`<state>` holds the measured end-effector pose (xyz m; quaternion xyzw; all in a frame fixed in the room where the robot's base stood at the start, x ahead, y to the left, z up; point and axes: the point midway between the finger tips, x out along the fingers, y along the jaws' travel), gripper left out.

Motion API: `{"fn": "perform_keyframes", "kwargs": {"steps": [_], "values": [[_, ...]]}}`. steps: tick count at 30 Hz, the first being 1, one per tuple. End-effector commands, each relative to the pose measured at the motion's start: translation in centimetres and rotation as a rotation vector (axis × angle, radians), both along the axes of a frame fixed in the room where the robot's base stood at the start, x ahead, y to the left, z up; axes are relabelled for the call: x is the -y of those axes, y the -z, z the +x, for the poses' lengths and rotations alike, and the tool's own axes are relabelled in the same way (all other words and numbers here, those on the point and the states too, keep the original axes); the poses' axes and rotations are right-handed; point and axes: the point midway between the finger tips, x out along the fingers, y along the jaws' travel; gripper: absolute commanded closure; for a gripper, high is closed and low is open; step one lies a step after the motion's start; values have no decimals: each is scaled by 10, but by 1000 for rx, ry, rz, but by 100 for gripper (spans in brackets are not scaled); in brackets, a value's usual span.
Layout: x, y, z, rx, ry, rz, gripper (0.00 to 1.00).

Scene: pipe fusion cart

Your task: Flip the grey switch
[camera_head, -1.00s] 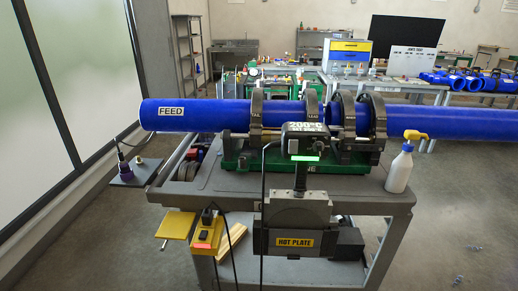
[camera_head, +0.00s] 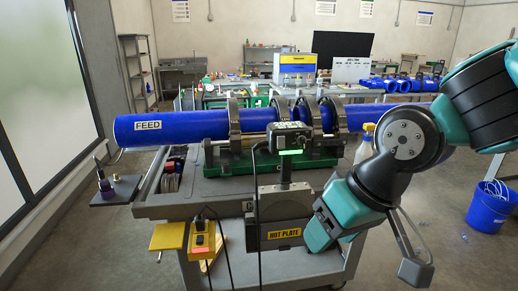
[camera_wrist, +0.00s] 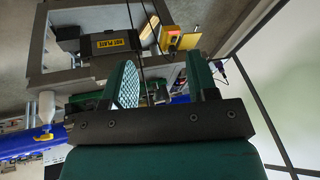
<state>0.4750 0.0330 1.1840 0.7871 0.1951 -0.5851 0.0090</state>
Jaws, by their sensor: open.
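A yellow outlet box (camera_head: 202,240) with dark fittings hangs on the cart's front, left of the hot plate; it also shows in the wrist view (camera_wrist: 188,40). No clearly grey switch can be made out; the fittings on the box are too small to tell. The hot plate unit (camera_head: 280,228), with a lit green display on top, sits at the cart's front middle. It shows upside down in the wrist view (camera_wrist: 112,44). My gripper (camera_wrist: 162,75) is open, its two fingers apart with nothing held, and apart from the box.
A blue pipe (camera_head: 180,126) lies in black clamps across the cart (camera_head: 175,208). Black cables hang before the cart front. A small shelf with a purple-based tool (camera_head: 106,188) juts out at left. A white bottle (camera_head: 363,150) is partly hidden by my arm. A blue bucket (camera_head: 489,208) stands right.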

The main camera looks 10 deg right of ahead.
Motion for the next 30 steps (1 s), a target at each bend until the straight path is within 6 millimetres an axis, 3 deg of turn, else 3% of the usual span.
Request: {"fn": "perform_keyframes", "kwargs": {"steps": [1, 4, 6, 10, 13, 18, 23, 30], "values": [[7, 27, 31, 59, 122, -18, 47], [33, 55, 101, 272, 386, -55, 47], [52, 65, 145, 458, 518, -75, 47], [68, 64, 203, 810, 605, -74, 47], [62, 56, 227, 1023, 568, -48, 47], [41, 47, 242, 1216, 458, 4, 47], [33, 39, 251, 1262, 419, 21, 47], [34, 33, 291, 1262, 422, 20, 47]]}}
